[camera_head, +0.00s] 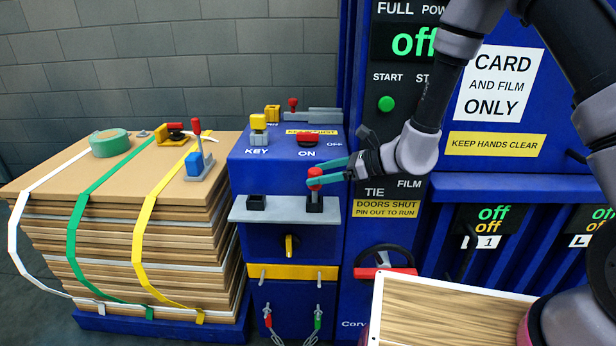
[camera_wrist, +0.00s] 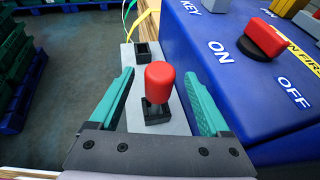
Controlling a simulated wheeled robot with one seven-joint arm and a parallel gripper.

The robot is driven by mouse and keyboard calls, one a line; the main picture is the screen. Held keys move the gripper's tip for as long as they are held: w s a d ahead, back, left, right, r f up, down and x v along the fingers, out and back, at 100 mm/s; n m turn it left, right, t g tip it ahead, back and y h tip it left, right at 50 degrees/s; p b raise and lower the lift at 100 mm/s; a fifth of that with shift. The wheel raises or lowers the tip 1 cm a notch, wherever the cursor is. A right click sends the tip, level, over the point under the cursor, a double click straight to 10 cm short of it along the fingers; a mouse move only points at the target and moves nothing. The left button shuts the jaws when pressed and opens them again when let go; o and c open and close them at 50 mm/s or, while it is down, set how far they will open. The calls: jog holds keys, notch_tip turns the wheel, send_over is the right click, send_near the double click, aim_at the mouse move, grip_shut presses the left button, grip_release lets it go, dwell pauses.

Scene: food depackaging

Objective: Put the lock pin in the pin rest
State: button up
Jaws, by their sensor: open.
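The red-headed lock pin (camera_head: 315,180) stands upright in a black square socket (camera_head: 314,205) at the right of a grey shelf (camera_head: 275,214). It also shows in the wrist view (camera_wrist: 158,84). A second black socket (camera_head: 256,203), further left on the shelf, looks empty. The wrist view shows it (camera_wrist: 143,52) beyond the pin. The frames do not say which socket is the pin rest. My gripper (camera_wrist: 159,88) is open, with one teal finger on each side of the pin's head and visible gaps between.
The blue cabinet top carries a yellow key (camera_head: 258,122) and a red ON/OFF knob (camera_head: 308,138) close above the shelf. A strapped cardboard stack (camera_head: 120,220) stands at left with a blue-and-red tool (camera_head: 197,158) on it.

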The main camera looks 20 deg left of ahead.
jog(key=v, duration=0.6)
jog(key=s+d+r+n+g+h, duration=0.1)
jog(key=s+d+r+n, duration=0.1)
jog(key=d+r+n, duration=0.45)
jog(key=s+d+r+n+h, duration=0.15)
jog(key=d+r, duration=0.25)
jog(key=r, duration=0.5)
jog(key=s+d+r+n+t+h, duration=0.3)
jog(key=d+r, duration=0.3)
jog(key=d, duration=0.6)
jog(key=s+d+r+n+t+h, duration=0.3)
jog(key=s+d+r+t+h, duration=0.1)
jog(key=d, duration=0.8)
notch_tip(320, 180, up, 3)
jog(key=shift+s+d+r+t+h, duration=0.2)
jog(key=shift+s+t+h, duration=0.2)
jog(key=shift+s+h, duration=0.45)
jog(key=shift+w, duration=0.1)
